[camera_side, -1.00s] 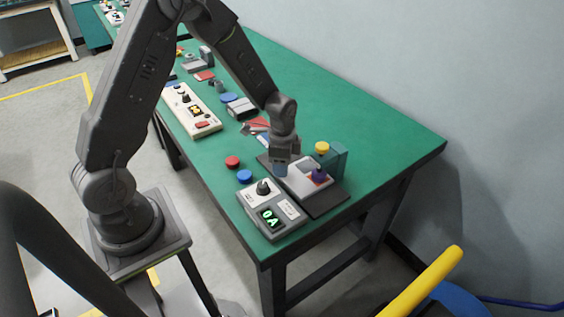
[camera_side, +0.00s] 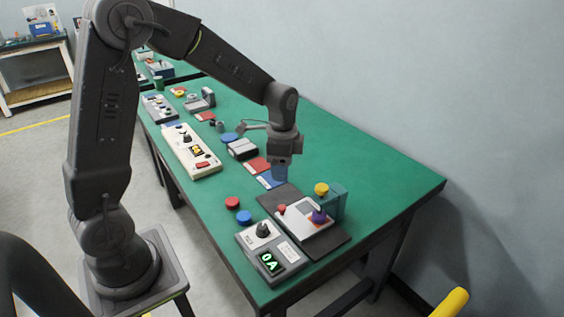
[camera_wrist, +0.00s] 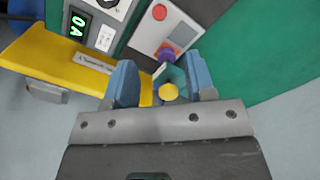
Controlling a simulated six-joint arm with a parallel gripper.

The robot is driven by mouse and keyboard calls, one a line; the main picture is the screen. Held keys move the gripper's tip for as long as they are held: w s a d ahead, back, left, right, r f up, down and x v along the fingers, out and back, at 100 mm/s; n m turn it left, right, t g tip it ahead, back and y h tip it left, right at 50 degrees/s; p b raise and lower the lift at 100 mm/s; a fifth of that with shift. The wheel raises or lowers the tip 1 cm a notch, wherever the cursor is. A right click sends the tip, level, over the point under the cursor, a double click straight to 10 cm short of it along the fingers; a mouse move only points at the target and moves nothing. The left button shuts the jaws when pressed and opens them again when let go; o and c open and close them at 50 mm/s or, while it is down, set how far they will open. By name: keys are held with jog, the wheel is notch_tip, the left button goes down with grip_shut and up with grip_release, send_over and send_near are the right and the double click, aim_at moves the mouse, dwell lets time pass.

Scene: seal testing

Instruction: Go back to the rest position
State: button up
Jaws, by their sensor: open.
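My gripper (camera_side: 281,172) hangs over the green table, pointing down, above the back edge of the dark mat. In the wrist view its two blue fingers (camera_wrist: 161,84) stand apart with nothing held between them. A light grey test device (camera_side: 304,218) with a red button and a purple knob lies on the dark mat (camera_side: 331,243), clear of my gripper. A teal block with a yellow top (camera_side: 330,200) stands beside the device. In the wrist view the yellow top (camera_wrist: 169,91) shows beyond and between the fingers.
A grey meter (camera_side: 270,257) reading "0A" sits at the near table corner. A long beige panel (camera_side: 191,150) and red and blue cards lie farther back. The table's right side is clear.

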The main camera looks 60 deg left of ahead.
jog(key=shift+r, duration=0.6)
jog(key=s+d+r+n+t, duration=0.2)
jog(key=s+r, duration=0.4)
jog(key=s, duration=0.3)
jog(key=s+d+r+n+t, duration=0.3)
jog(key=s+d+r+n, duration=0.2)
jog(key=s, duration=0.4)
jog(key=shift+s+r+n+t, duration=0.25)
jog(key=shift+r+n, duration=0.3)
jog(key=shift+n, duration=0.45)
jog(key=shift+w, duration=0.1)
